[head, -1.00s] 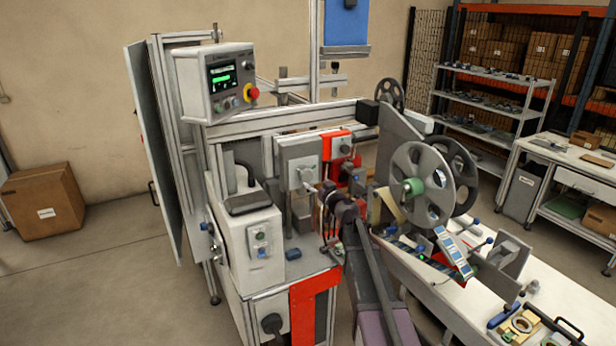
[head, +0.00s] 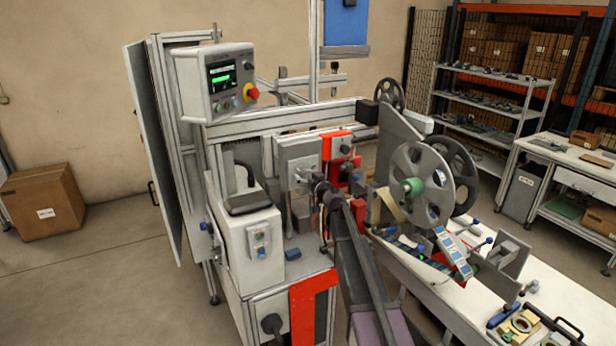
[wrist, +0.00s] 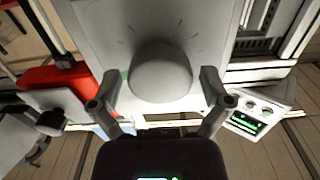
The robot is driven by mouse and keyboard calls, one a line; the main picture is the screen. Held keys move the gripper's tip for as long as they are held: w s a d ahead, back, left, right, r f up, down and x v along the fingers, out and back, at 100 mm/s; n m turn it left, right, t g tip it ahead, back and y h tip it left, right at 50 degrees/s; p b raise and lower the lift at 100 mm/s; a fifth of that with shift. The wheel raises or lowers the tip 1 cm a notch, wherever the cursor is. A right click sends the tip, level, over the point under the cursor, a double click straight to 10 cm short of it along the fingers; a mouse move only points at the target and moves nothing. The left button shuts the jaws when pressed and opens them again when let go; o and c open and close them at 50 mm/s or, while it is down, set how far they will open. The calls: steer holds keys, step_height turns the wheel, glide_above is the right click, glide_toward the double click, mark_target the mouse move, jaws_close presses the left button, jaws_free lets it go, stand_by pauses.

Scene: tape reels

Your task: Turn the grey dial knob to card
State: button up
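The grey dial knob (wrist: 160,72) is round and sits on a light grey plate (wrist: 95,35) with short dark tick marks around it. No readable label shows, so I cannot tell its setting. In the wrist view my gripper (wrist: 159,77) is open, with one finger on each side of the knob and a visible gap to it on both sides. In the head view my gripper (head: 313,187) is in front of the grey box (head: 297,150) on the machine, and the knob there is mostly hidden or too small to make out.
A red bracket (head: 337,143) stands just right of the box. A white housing (head: 250,235) is at its left, and large grey reels (head: 420,170) are to the right. The control panel (head: 222,82) with a red button is above left.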

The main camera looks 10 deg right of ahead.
steer(key=c, duration=0.8)
steer(key=shift+m, duration=0.3)
steer(key=m, duration=0.4)
steer(key=shift+d+m, duration=0.1)
steer(key=shift+m, duration=0.3)
steer(key=m, duration=0.6)
steer(key=shift+f, duration=0.1)
steer(key=m, duration=0.6)
steer(key=shift+m, duration=0.3)
steer(key=m, duration=0.5)
steer(key=shift+w+f, duration=0.1)
steer(key=shift+m, duration=0.3)
